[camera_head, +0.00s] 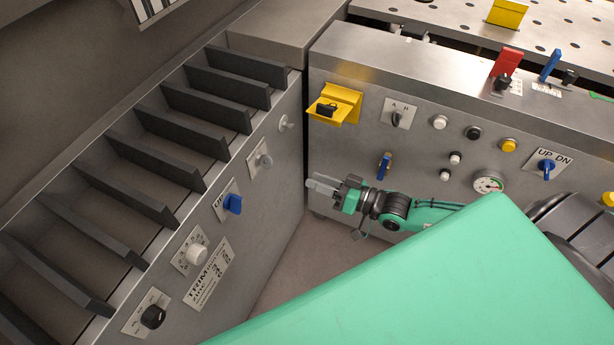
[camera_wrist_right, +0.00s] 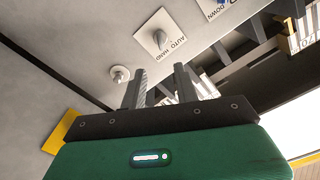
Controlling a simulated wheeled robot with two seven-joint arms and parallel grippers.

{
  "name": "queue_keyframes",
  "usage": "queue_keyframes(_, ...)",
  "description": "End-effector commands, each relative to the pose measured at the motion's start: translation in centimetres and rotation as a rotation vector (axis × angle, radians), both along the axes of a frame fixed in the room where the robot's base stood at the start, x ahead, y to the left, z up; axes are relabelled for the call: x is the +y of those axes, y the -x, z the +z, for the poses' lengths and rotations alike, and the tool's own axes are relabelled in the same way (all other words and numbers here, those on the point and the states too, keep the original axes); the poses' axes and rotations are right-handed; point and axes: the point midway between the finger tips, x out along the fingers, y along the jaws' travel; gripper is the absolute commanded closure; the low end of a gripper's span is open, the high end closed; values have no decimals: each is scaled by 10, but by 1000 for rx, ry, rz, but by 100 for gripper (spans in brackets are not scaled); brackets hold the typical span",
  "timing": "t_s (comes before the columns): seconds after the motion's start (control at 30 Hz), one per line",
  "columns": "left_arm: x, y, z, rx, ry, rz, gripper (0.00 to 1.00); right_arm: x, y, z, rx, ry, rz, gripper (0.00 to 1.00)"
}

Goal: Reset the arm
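My right gripper (camera_head: 323,187) is in the gap between the left grey cabinet and the front control panel, with its arm coming in from the right. It points left toward the left cabinet's face. In the right wrist view its two dark fingers (camera_wrist_right: 160,78) stand apart with nothing between them. A selector marked AUTO and HAND (camera_wrist_right: 160,38) and a round white knob (camera_wrist_right: 119,74) are beyond the fingertips, apart from them. My left gripper is not in view.
The left cabinet has a blue switch (camera_head: 233,203), a black knob (camera_head: 153,317) and a row of dark slats (camera_head: 180,132). The front panel carries a yellow bracket (camera_head: 345,103), a blue lever (camera_head: 384,165) and a gauge (camera_head: 488,182). Floor (camera_head: 285,262) shows between them.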

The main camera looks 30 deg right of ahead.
Motion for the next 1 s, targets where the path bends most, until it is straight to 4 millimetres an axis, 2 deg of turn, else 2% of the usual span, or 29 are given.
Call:
queue_keyframes(0.17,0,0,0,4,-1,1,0,-4,5,0,1,1,1,69)
queue_keyframes(0.73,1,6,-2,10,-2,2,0,-5,3,-4,3,9,-8,69)
queue_keyframes(0.87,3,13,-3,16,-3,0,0,-20,-7,-33,20,86,-60,69)
queue_keyframes(0.97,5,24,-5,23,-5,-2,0,-41,-14,-79,63,200,-131,69)
queue_keyframes(1.0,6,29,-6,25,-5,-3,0,-51,-14,-102,91,254,-161,69)
